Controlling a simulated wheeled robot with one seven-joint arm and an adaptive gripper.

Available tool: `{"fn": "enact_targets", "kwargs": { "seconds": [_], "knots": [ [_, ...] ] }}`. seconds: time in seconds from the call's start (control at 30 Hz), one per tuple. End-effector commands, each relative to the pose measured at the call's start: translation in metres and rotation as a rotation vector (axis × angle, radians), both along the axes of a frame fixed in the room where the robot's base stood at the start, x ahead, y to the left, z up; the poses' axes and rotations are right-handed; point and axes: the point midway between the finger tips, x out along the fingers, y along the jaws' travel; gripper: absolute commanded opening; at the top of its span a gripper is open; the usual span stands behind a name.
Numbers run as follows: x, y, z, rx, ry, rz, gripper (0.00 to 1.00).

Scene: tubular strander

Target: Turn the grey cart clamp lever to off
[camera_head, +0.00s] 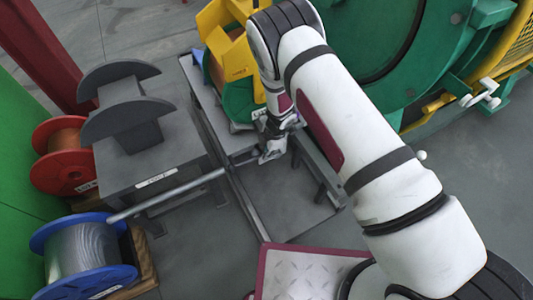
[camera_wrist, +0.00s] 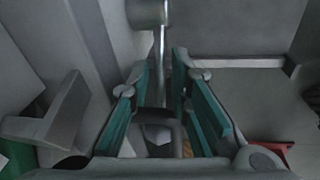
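The grey cart (camera_head: 290,205) is a low flat frame in the middle of the head view. My gripper (camera_head: 270,152) points down over its deck, beside its crossbar. In the wrist view my gripper (camera_wrist: 164,80) is open, with a gap between its teal pads. A thin metal rod (camera_wrist: 161,50) below a round grey end (camera_wrist: 148,12) lines up with that gap. A small pale grey block (camera_wrist: 158,133) shows between the pads. I cannot tell for certain which of these is the clamp lever, or whether a pad touches it. My arm and gripper hide the lever in the head view.
A grey tube (camera_head: 165,195) sticks out to the left of the cart. A grey stand with a cradle (camera_head: 125,110), a red spool (camera_head: 65,155) and a blue spool (camera_head: 85,255) stand left. A yellow and green unit (camera_head: 228,60) and a green machine (camera_head: 370,35) are behind.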

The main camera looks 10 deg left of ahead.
Motion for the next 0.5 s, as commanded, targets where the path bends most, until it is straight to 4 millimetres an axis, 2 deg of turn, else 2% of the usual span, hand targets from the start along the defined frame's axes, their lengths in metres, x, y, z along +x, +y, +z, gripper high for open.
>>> {"fn": "enact_targets", "kwargs": {
  "seconds": [0.03, 0.2, 0.33, 0.5],
  "knots": [
    [0.0, -0.001, 0.012, 0.001, -0.002, 0.0, 0.18],
    [-0.003, -0.007, 0.047, 0.001, -0.003, 0.002, 0.18],
    [-0.005, -0.011, 0.069, 0.0, -0.002, 0.0, 0.18],
    [-0.007, -0.015, 0.085, 0.0, -0.001, 0.001, 0.18]
  ]
}}
